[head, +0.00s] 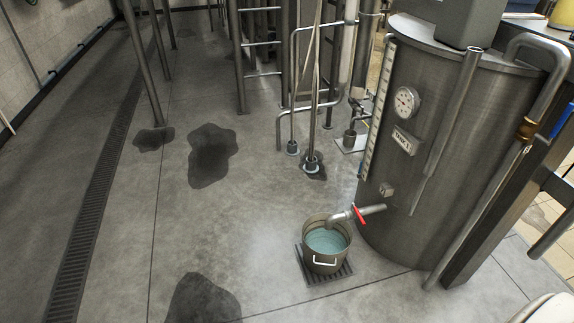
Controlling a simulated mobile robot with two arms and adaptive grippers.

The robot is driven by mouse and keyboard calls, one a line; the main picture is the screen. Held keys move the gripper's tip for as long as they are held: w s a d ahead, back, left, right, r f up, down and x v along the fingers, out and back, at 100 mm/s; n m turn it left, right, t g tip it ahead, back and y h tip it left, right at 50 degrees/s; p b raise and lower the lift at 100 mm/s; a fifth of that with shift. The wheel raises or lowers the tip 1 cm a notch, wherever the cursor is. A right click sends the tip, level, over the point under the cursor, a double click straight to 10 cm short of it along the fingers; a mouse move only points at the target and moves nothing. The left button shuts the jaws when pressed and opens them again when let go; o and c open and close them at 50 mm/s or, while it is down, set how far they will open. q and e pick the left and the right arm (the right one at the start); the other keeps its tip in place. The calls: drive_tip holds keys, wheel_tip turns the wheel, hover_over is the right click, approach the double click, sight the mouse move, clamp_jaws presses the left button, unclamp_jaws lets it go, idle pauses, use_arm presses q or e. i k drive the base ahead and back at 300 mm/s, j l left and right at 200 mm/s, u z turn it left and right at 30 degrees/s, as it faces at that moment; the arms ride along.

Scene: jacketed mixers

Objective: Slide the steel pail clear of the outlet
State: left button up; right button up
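The steel pail (318,265) stands upright on a dark floor grate at the foot of a large steel tank. It holds pale blue-green liquid, and a white handle shows on its near side. The outlet (345,217) is a short pipe with a red lever (359,214) that comes out of the tank's lower left side. Its bent end is over the pail's far rim. I cannot tell whether liquid flows from it. Neither of my grippers is in view.
The steel tank (440,150), with a dial gauge (406,101), blocks the right side. The floor grate (343,274) lies under the pail. Wet patches (211,155) mark the floor. Pipe stands (292,148) rise behind. The floor left of the pail is open, up to a long drain channel (98,195).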

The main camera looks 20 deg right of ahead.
sight(325, 251)
drive_tip(key=z, duration=1.1)
